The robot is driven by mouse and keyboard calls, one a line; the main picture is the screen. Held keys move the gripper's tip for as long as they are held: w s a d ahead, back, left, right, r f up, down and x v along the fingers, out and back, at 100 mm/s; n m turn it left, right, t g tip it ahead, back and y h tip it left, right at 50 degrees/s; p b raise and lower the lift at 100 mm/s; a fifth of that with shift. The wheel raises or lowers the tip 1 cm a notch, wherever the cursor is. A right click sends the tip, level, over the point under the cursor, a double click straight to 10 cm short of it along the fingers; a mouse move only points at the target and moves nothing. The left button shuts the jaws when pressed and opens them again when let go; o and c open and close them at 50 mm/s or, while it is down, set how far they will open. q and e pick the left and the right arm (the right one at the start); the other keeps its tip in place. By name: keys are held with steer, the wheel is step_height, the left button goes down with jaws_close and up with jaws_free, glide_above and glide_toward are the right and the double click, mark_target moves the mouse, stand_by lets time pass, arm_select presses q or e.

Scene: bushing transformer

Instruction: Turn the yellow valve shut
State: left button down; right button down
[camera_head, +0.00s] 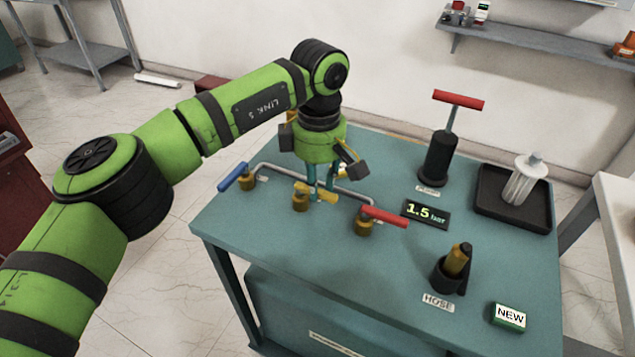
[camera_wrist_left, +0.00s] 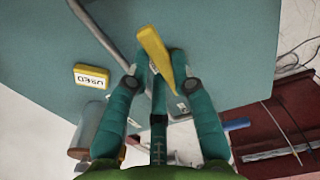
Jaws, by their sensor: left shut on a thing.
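The yellow valve handle (camera_head: 329,196) sits among the brass valves on the teal table, above the brass body (camera_head: 300,201) of its valve. It lies roughly parallel to the long run of the grey pipe. My left gripper (camera_head: 320,190) points down at it from above, with its teal fingers shut on the handle. In the left wrist view the yellow handle (camera_wrist_left: 152,48) passes between the fingertips of my left gripper (camera_wrist_left: 160,70). The fingers hide part of the handle and valve. My right gripper is not in view.
A blue-handled valve (camera_head: 234,177) is to the left and a red-handled valve (camera_head: 384,216) to the right. A display (camera_head: 425,213) reads 1.5 bar. A pump (camera_head: 438,160), black tray (camera_head: 489,219), hose holder (camera_head: 446,279) and NEW box (camera_head: 508,318) stand farther right.

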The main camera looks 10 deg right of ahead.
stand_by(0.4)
arm_select(q)
steer(key=c, duration=1)
jaws_free()
steer(key=shift+c, duration=0.2)
steer(key=shift+r, duration=0.1)
step_height(320, 180, up, 12)
